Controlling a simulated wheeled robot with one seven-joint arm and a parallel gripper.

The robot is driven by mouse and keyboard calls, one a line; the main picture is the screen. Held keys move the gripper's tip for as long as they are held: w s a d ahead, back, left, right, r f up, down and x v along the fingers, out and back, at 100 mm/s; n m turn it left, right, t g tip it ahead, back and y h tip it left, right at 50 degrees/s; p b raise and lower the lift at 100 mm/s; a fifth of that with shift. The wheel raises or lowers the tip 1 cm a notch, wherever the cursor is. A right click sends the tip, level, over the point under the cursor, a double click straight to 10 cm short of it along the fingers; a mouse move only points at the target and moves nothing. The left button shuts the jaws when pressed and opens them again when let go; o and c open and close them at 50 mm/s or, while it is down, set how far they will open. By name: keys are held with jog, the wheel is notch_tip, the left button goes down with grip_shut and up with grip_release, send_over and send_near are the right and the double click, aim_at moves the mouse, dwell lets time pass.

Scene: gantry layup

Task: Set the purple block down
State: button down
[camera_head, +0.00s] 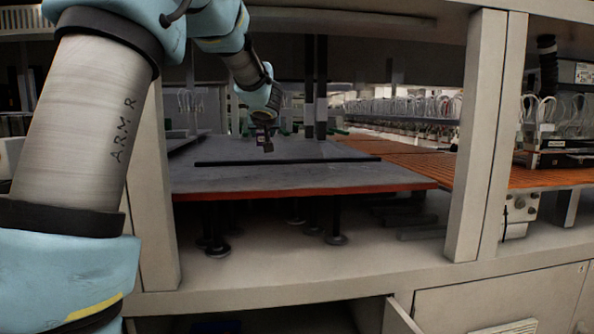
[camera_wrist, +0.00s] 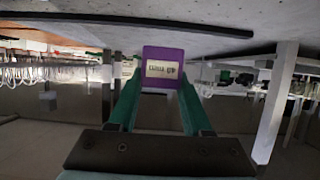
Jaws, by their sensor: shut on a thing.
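The purple block (camera_wrist: 163,54) is held between the green fingers of my gripper (camera_wrist: 160,92) in the wrist view. A pale label with dark print shows on its near face. In the head view my gripper (camera_head: 264,137) is small and dark, over the grey table top (camera_head: 300,178), with a hint of purple at its tip. The block looks close to the table surface, but I cannot tell whether it touches. The wrist view is upside down, with the grey surface along its top.
A dark bar (camera_head: 288,160) lies across the grey top. A pale post (camera_head: 476,135) stands to the right, and another pale post (camera_head: 155,195) to the left. An orange slatted surface (camera_head: 430,165) extends at the right. The grey top in front of the bar is clear.

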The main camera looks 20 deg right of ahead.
aim_at(264, 177)
notch_tip(264, 177, down, 9)
jog(key=b, duration=0.5)
jog(key=shift+f+b, duration=0.15)
jog(key=shift+b, duration=0.2)
jog(key=shift+f, duration=0.2)
jog(key=shift+c, duration=1.7)
grip_release()
jog(key=shift+r, duration=0.15)
jog(key=shift+s+r, duration=0.2)
jog(key=shift+s, duration=0.05)
jog(key=p+v, duration=0.1)
jog(key=v, duration=1)
jog(key=shift+s+r+p, duration=0.1)
jog(key=shift+s+p, duration=0.1)
jog(key=shift+p, duration=0.15)
